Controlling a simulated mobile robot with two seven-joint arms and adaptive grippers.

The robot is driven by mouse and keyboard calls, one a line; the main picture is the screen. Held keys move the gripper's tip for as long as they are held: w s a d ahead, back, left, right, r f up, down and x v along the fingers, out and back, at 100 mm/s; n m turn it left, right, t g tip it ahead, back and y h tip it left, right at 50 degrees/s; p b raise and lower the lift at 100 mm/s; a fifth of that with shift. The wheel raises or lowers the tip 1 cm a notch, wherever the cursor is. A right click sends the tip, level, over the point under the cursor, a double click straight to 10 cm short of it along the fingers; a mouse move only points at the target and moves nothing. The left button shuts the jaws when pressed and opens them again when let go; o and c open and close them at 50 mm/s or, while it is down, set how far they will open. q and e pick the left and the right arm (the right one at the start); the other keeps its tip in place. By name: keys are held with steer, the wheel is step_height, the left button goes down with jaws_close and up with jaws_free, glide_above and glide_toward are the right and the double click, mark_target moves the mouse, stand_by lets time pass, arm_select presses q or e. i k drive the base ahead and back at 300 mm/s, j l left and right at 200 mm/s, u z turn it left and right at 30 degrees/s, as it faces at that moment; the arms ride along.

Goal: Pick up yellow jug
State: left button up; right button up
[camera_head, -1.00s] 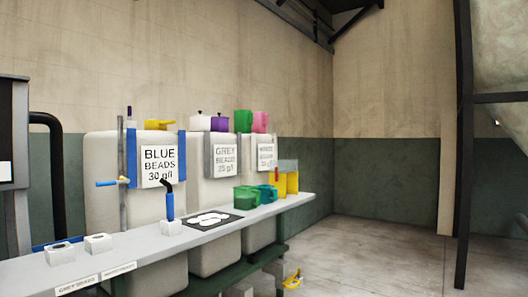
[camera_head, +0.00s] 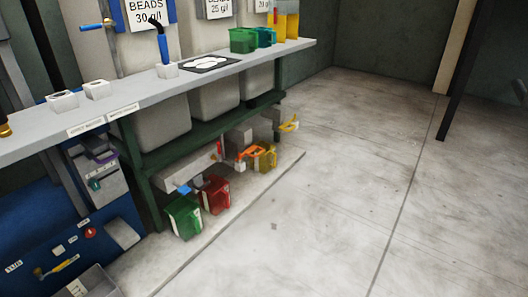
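Yellow jugs (camera_head: 291,26) stand close together at the far right end of the grey bench, beside a teal jug (camera_head: 264,38). A darker yellow jug (camera_head: 265,158) is low down at floor level under the bench, next to an orange item (camera_head: 247,153). A small yellow item (camera_head: 289,125) shows further back near the bench's right leg; I cannot tell whether it is a jug. Neither of my grippers is in view.
The grey bench (camera_head: 150,100) runs from left to upper right, with green jugs (camera_head: 243,40) on it. A red jug (camera_head: 214,194) and a green jug (camera_head: 183,216) stand low under it. The concrete floor (camera_head: 350,170) to the right is clear.

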mark_target(265, 162)
steer(key=i+l+z, duration=0.55)
steer(key=i, duration=0.25)
steer(key=i+l+z, duration=0.3)
steer(key=i, duration=0.45)
steer(key=i+z, duration=0.3)
steer(key=i, duration=0.4)
steer(key=i+u, duration=0.35)
steer(key=i+l+u, duration=0.3)
steer(key=i, duration=0.15)
steer(key=i+l+u, duration=0.2)
steer(key=i+u, duration=0.15)
steer(key=i+l+u, duration=0.2)
steer(key=u, duration=0.2)
steer(key=i+l+u, duration=0.2)
steer(key=u, duration=0.2)
steer(key=i+l+u, duration=0.1)
steer(key=l+u, duration=0.3)
